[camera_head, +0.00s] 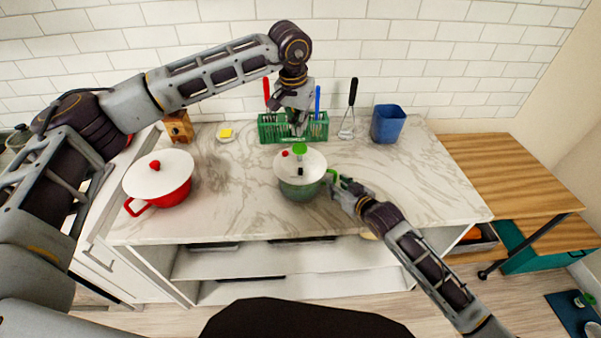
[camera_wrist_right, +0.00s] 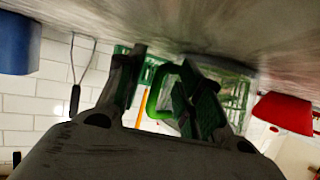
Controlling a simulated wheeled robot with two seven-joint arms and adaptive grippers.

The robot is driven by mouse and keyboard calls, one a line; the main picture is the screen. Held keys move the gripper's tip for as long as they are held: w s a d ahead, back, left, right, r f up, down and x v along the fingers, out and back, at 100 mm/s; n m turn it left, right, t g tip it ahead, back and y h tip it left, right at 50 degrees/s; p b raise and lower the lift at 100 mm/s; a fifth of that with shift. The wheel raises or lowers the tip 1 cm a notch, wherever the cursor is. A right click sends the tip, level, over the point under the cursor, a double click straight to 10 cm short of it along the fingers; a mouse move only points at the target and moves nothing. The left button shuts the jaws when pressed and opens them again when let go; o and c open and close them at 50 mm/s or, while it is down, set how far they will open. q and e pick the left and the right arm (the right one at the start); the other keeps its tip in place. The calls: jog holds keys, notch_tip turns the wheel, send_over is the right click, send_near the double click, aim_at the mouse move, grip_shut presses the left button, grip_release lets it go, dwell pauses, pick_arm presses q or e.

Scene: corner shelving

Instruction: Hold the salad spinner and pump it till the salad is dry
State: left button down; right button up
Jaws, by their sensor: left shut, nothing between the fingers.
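The salad spinner (camera_head: 302,188) stands upright on the marble counter, with a green bowl, a white lid, a red button and a green pump knob (camera_head: 300,148). Its green loop handle (camera_head: 333,175) sticks out to the right. My left gripper (camera_head: 298,126) points down just above the pump knob, shut and empty; whether it touches the knob I cannot tell. My right gripper (camera_head: 338,182) is at the handle. In the right wrist view its fingers are apart, with the handle (camera_wrist_right: 153,100) between them, closer to the right finger. The salad inside is hidden.
A red pot (camera_head: 170,190) with a white lid stands at the left. Behind the spinner are a green rack (camera_head: 268,133) with utensils, a whisk (camera_head: 349,108) and a blue container (camera_head: 388,123). The counter (camera_head: 420,190) is clear on the right.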

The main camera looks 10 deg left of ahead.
jog(key=shift+s+d, duration=0.1)
jog(key=shift+v, duration=5.85)
jog(key=shift+r, duration=0.1)
jog(key=shift+s, duration=0.1)
